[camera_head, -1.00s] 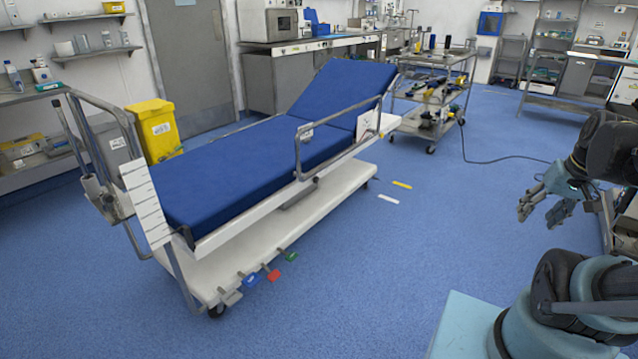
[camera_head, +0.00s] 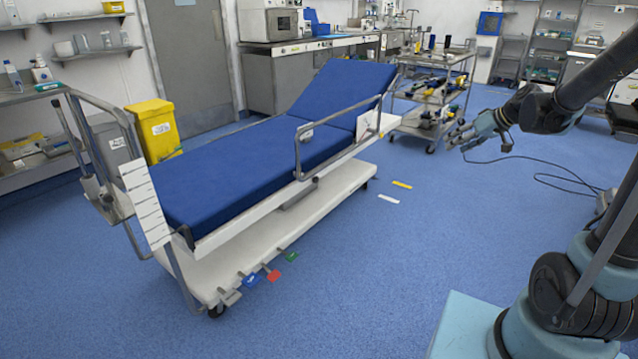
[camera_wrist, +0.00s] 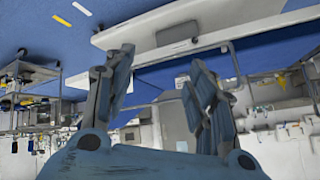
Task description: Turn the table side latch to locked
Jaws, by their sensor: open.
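The operating table (camera_head: 240,230) has a blue mattress, a raised back section and a white base. A grey side rail (camera_head: 297,152) runs along its near side. A small white panel (camera_head: 368,122) with a dark mark sits on the table's side by the raised section; I cannot tell whether it carries the latch or how that is set. My gripper (camera_head: 452,139) is open and empty, in the air to the right of the table's raised end, apart from it. In the wrist view my gripper (camera_wrist: 158,68) has its fingers spread, with the table's white base (camera_wrist: 150,28) beyond, upside down.
A steel trolley (camera_head: 440,95) with tools stands behind the gripper in the head view. Coloured pedals (camera_head: 271,275) stick out from the table base near the floor. A cable (camera_head: 545,165) lies on the floor at right. The blue floor (camera_head: 400,250) before the table is clear.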

